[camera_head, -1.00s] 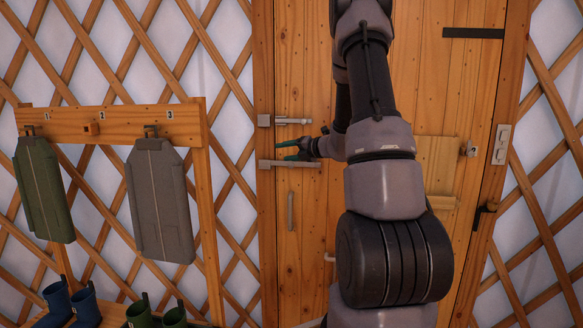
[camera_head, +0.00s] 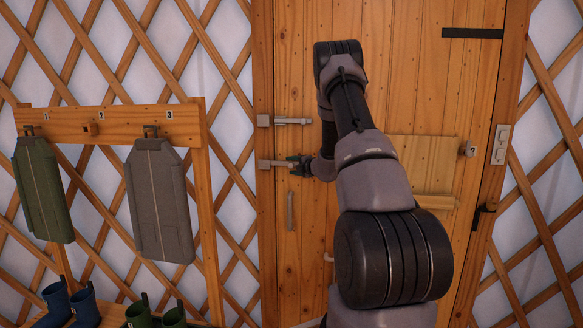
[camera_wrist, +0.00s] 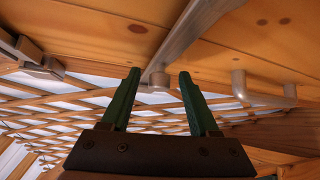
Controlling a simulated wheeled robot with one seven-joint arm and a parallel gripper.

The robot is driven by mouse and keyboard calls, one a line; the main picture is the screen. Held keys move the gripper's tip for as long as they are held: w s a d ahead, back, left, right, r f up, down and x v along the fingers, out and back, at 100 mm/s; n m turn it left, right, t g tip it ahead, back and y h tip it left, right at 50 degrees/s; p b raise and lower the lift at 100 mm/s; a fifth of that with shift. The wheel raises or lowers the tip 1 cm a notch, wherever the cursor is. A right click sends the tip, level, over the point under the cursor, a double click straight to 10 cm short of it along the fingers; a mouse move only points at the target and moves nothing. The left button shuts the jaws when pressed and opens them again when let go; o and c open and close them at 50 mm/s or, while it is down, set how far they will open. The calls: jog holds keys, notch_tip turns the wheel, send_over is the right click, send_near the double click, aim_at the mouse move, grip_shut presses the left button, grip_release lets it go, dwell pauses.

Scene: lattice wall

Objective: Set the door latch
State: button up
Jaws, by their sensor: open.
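The wooden door (camera_head: 415,90) carries two grey metal latch bars near its left edge. The upper bar (camera_head: 292,121) and the lower bar (camera_head: 279,163) both lie level, with their left ends at square brackets by the frame. My gripper (camera_head: 297,160) is at the right end of the lower bar, partly hidden by my arm. In the wrist view my green fingers (camera_wrist: 158,78) stand apart, open, and a grey bar (camera_wrist: 190,42) runs through the gap between their tips in the picture. I cannot tell whether they touch it.
A grey pull handle (camera_head: 290,211) stands out just below the lower bar; it also shows in the wrist view (camera_wrist: 262,98). A rack (camera_head: 110,125) with hanging panels is at left, boots (camera_head: 70,305) below it.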

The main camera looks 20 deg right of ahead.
jog(key=shift+w+a+f, duration=0.1)
jog(key=shift+w, duration=0.35)
grip_shut()
jog(key=shift+s+f, duration=0.15)
jog(key=shift+f, duration=0.05)
dwell(0.9)
